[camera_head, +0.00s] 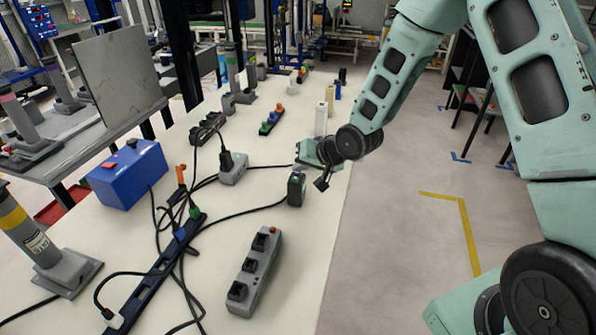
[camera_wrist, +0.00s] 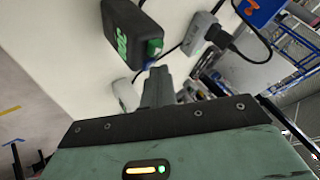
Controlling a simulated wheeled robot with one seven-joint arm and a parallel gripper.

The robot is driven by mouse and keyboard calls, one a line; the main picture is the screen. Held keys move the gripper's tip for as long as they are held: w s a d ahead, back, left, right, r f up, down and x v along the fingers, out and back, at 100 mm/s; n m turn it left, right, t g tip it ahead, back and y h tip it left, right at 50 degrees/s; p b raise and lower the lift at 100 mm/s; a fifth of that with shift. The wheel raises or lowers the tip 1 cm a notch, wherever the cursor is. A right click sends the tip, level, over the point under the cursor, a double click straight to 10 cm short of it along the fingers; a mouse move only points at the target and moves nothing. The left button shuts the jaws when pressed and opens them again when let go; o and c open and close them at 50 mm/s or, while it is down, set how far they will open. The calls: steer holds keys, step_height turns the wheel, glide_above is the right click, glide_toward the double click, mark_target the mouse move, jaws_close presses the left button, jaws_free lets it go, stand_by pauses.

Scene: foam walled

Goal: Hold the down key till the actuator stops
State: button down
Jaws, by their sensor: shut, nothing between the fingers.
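My gripper (camera_head: 322,182) is at the right edge of the white table, with its fingers pointing down. In the wrist view the fingers (camera_wrist: 157,86) are together and empty. A small black box (camera_head: 297,189) with green markings stands just left of the fingers; it also shows large in the wrist view (camera_wrist: 128,36), with a green plug at its end. The fingertips look close to it, but I cannot tell whether they touch. I cannot make out a down key or which thing is the actuator. A blue box (camera_head: 128,174) with red and dark buttons on top stands farther left.
A grey box (camera_head: 233,169) with a black plug stands left of the black box. A grey socket block (camera_head: 254,272) lies nearer. A dark power strip (camera_head: 160,270) and black cables cross the table. A grey-yellow cylinder (camera_head: 25,232) stands at left.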

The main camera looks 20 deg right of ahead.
stand_by(0.7)
steer(key=shift+r+p, duration=0.8)
steer(key=shift+r, duration=0.1)
step_height(320, 180, up, 5)
steer(key=p, duration=0.4)
stand_by(0.5)
